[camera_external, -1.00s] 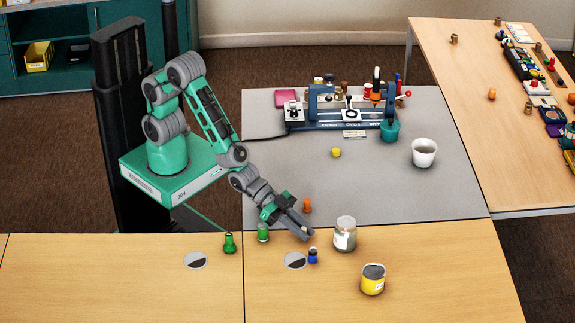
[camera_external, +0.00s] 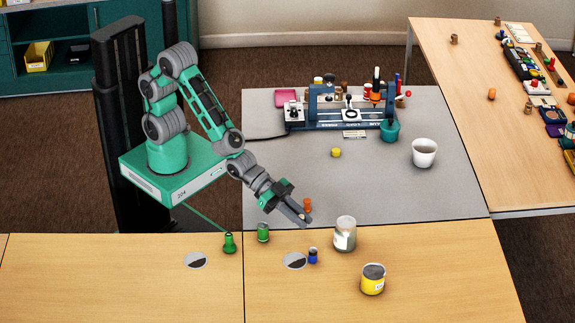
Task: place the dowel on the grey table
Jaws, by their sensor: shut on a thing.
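My gripper (camera_external: 303,219) reaches down over the front edge of the grey table (camera_external: 275,190), close to its border with the wooden table. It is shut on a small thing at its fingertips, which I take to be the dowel. That thing is almost wholly hidden by the fingers, and its shape and tilt cannot be made out. An orange peg-shaped piece (camera_external: 307,204) stands on the grey table just behind the fingertips. I cannot tell whether the gripper touches the table.
A white cup (camera_external: 424,153), a yellow piece (camera_external: 336,153) and a blue machine (camera_external: 350,117) occupy the grey table. Its middle is clear.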

